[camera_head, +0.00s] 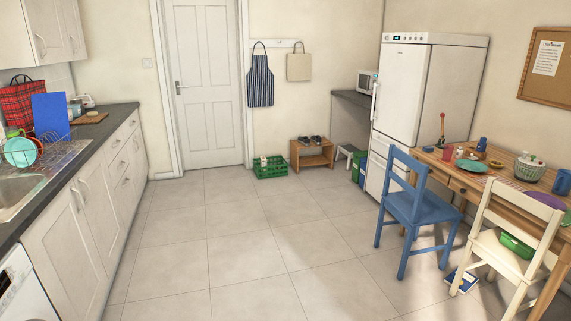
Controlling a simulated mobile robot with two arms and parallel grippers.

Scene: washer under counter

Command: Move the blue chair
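The blue chair (415,208) stands upright on the tiled floor at the right, in front of the wooden table (456,180).
A cream chair (508,248) with a green container on its seat stands right of the blue chair. A book (464,281) lies on the floor between them. A green crate (270,168) and wooden shoe bench (312,157) stand at the back. The middle floor is clear.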

